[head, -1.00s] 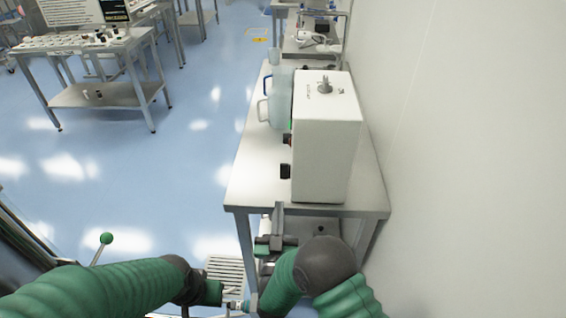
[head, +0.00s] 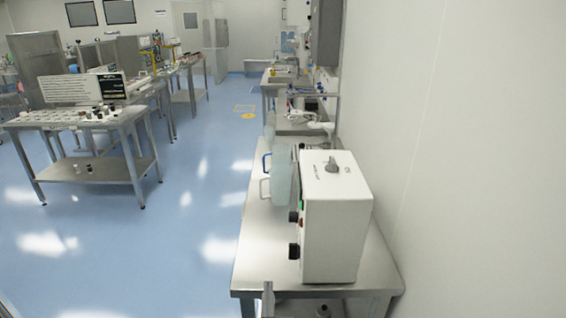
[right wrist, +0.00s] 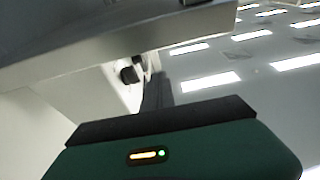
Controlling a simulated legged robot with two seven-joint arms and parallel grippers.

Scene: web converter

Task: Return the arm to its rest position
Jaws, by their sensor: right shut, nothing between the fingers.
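My right gripper (head: 268,299) shows only as a grey finger tip at the bottom edge of the head view, just in front of the near edge of the steel table (head: 262,270). It is shut and empty. In the right wrist view its green body fills the bottom, with the dark fingers (right wrist: 157,92) beyond it. The rest of my right arm is out of the head view. My left gripper and arm are not in view.
A white machine (head: 335,225) with dark knobs stands on the table, with clear jugs (head: 280,180) behind it. The wall is close on the right. Open blue floor (head: 130,250) lies left of the table. The table edge (right wrist: 150,45) is close in the wrist view.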

